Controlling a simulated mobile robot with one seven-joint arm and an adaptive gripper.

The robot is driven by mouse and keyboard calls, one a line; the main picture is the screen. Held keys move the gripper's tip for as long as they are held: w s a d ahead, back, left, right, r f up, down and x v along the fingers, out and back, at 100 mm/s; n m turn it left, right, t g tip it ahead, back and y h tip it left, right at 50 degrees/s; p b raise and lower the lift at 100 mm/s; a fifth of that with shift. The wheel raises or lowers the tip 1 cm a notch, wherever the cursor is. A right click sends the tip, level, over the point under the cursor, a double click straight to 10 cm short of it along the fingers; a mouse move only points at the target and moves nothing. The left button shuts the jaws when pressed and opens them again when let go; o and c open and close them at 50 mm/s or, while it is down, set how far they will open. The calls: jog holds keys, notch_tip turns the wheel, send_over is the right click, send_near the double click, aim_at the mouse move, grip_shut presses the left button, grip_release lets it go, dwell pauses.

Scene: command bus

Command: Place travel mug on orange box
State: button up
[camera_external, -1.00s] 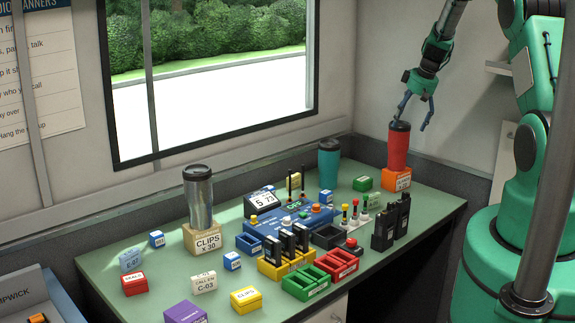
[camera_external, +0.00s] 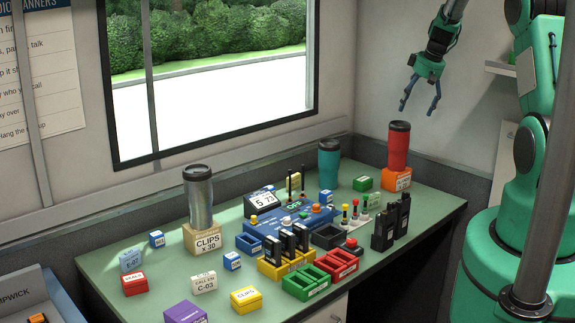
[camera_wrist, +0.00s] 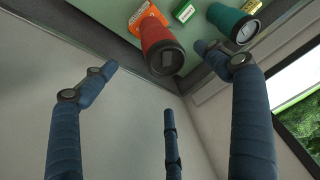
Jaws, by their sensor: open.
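A red travel mug (camera_external: 399,146) with a black lid stands upright on the orange box (camera_external: 396,179) at the table's back right corner. My gripper (camera_external: 419,104) is open and empty, above and slightly right of the red mug, apart from it. The wrist view shows the red mug (camera_wrist: 160,45) beyond my spread fingers (camera_wrist: 165,95), with part of the orange box (camera_wrist: 148,14) behind it. A teal travel mug (camera_external: 329,163) stands on the table left of the red one.
A green box (camera_external: 363,184) sits between the teal mug and the orange box. Black radios (camera_external: 391,224), a blue console (camera_external: 290,222) and coloured trays (camera_external: 306,283) crowd the table's middle. The window wall (camera_external: 340,80) stands close behind the table.

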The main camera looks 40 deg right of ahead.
jog(key=s+a+r, duration=0.2)
jog(key=a+r, duration=1.7)
jog(key=a, duration=0.3)
jog(key=s+a+r+n, duration=0.1)
jog(key=s+a+r, duration=0.3)
jog(key=a, duration=0.4)
jog(key=s+a+r, duration=0.5)
jog(key=a, duration=0.4)
jog(key=s+a, duration=0.8)
jog(key=s, duration=0.4)
jog(key=s+a+t, duration=0.1)
jog(key=s+a, duration=0.7)
jog(key=s, duration=0.4)
jog(key=shift+s+r, duration=0.3)
jog(key=shift+s, duration=0.05)
jog(key=shift+f, duration=0.15)
notch_tip(320, 180, down, 11)
jog(key=b, duration=1.1)
